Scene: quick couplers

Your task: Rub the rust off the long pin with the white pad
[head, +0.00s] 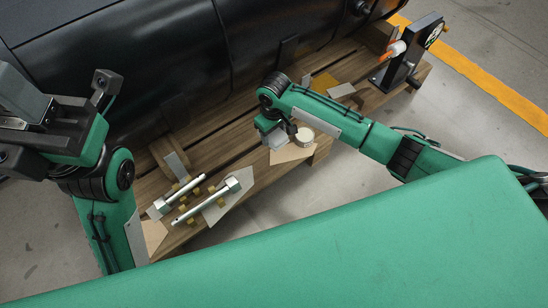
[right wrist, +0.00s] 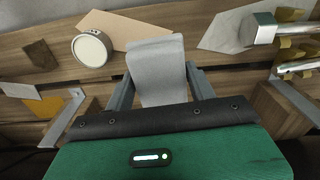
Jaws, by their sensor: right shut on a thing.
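The long pin (head: 205,204), silver with a square-looking head at its right end, lies on brass-coloured rests on the pallet in the head view. Its head (right wrist: 260,29) shows at the upper right of the right wrist view. A shorter pin (head: 181,192) lies behind it. Rust is too small to tell. My right gripper (right wrist: 160,83) is shut on the white pad (right wrist: 158,64), which hangs between its fingers. In the head view the right gripper (head: 273,132) is right of the pins, apart from them. My left gripper (head: 65,105) is at the upper left; its jaws are unclear.
A round white-topped tin (head: 304,135) stands beside the right gripper on a tan sheet (head: 290,154). A black tank (head: 170,60) lies along the back of the wooden pallet (head: 240,137). A dark stand (head: 412,55) is at the far right. A grey sheet (head: 222,209) lies under the long pin's head.

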